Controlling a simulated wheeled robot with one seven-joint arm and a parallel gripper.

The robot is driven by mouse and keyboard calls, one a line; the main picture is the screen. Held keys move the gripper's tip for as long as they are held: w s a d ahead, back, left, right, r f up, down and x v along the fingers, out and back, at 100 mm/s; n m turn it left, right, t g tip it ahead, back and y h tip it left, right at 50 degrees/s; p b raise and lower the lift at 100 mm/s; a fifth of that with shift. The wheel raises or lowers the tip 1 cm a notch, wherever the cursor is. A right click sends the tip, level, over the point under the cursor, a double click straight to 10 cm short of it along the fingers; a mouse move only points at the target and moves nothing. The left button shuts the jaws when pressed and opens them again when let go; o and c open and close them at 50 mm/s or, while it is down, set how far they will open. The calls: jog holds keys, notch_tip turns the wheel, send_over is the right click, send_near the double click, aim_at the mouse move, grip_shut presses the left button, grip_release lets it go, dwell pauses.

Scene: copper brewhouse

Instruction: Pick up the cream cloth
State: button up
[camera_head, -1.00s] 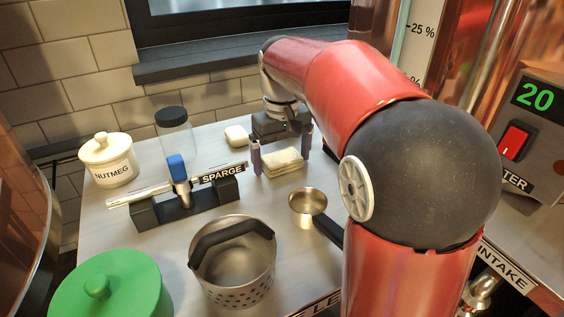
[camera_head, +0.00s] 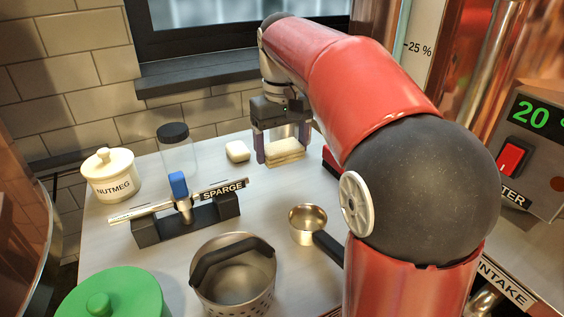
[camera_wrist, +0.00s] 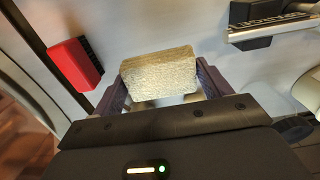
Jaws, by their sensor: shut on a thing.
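The cream cloth (camera_head: 284,152) is a folded, layered pad between the two purple fingers of my gripper (camera_head: 282,146) at the back of the table. My gripper is shut on it from both sides. The cloth looks raised a little above the table. In the wrist view the cloth (camera_wrist: 158,76) fills the space between the fingers of my gripper (camera_wrist: 158,84), its rough top facing the camera.
A small cream block (camera_head: 237,151) lies left of the cloth. A clear jar (camera_head: 176,148), nutmeg pot (camera_head: 111,178) and sparge stand (camera_head: 190,218) are further left. A red-and-black object (camera_wrist: 75,63) lies near the cloth. A metal cup (camera_head: 307,224), perforated pot (camera_head: 233,280) and green lid (camera_head: 112,296) are in front.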

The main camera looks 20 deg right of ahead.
aim_at(282, 146)
notch_tip(282, 146, up, 13)
jog(key=shift+r, duration=0.15)
jog(key=o, duration=0.5)
jog(key=shift+c, duration=0.2)
jog(key=c, duration=0.3)
jog(key=shift+f+b, duration=4.3)
jog(key=shift+f, duration=2.25)
jog(key=shift+c, duration=0.2)
jog(key=o, duration=0.9)
